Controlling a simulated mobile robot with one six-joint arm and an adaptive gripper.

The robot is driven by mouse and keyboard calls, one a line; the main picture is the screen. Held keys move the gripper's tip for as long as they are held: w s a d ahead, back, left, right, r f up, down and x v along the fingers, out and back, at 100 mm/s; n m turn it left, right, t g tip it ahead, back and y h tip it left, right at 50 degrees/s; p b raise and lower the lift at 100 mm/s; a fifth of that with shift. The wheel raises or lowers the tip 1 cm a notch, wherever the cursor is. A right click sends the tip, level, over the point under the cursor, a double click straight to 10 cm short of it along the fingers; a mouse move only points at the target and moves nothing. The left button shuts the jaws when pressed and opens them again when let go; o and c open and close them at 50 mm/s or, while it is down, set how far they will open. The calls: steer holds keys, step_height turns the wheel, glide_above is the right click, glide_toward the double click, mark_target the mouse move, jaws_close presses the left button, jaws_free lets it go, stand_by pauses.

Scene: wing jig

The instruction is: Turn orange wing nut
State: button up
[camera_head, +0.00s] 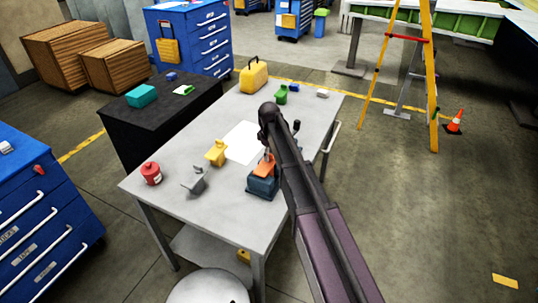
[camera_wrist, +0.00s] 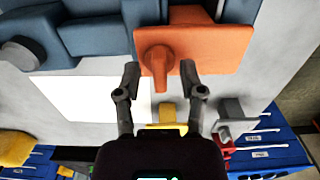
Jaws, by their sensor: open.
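The orange wing nut (camera_wrist: 158,60) shows in the wrist view as a knob with a narrow handle on an orange block (camera_wrist: 215,48). In the head view the orange part (camera_head: 264,167) sits on a dark blue fixture (camera_head: 262,186) at the right edge of the grey table. My gripper (camera_wrist: 159,76) is open, with one fingertip on each side of the wing nut's handle. Gaps show between the fingertips and the handle; I see no clear contact. In the head view my arm covers part of the fixture, and the fingers are hard to make out.
A yellow ladder (camera_head: 430,75) and a cone (camera_head: 455,121) stand at right.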

jaws_close()
steer(key=shift+m, duration=0.3)
steer(key=m, duration=0.7)
steer(key=shift+m, duration=0.4)
steer(key=m, duration=0.4)
steer(key=shift+m, duration=0.3)
steer(key=m, duration=0.4)
steer(key=shift+m, duration=0.4)
